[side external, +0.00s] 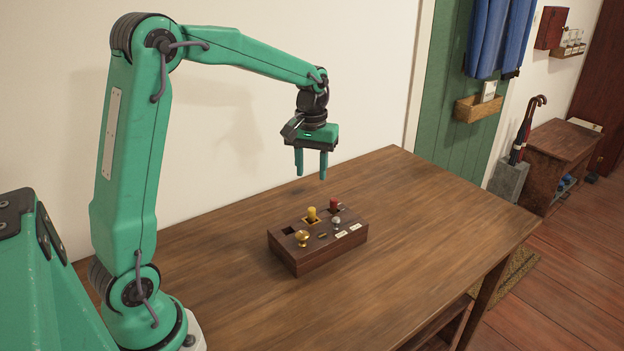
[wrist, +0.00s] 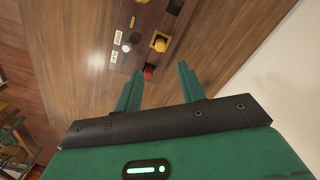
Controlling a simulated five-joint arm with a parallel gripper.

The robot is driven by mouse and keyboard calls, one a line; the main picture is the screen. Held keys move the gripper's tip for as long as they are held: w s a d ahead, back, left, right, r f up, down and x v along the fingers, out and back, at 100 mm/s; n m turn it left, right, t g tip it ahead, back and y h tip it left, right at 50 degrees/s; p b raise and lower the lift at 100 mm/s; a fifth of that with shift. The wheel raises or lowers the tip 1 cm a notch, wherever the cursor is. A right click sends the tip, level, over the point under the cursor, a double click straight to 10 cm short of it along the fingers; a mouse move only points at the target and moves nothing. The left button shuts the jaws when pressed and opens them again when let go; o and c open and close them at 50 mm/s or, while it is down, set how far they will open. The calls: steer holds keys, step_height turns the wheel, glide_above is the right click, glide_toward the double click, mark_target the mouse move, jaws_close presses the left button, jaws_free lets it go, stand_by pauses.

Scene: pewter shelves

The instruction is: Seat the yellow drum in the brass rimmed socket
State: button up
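My gripper (side external: 311,176) is open and empty, pointing down, well above the block and apart from the drum. In the wrist view its two fingers (wrist: 159,69) are spread, with nothing between them.
A wall stands behind.

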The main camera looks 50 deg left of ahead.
steer(key=s+d+r+m+t, duration=0.2)
steer(key=s+d, duration=0.3)
steer(key=s, duration=0.5)
steer(key=s+d+r+m+t, duration=0.3)
steer(key=s+d+r+m, duration=0.1)
steer(key=s, duration=0.6)
steer(key=shift+s+d+m+t, duration=0.3)
steer(key=shift+d+m, duration=0.3)
steer(key=shift+d, duration=0.35)
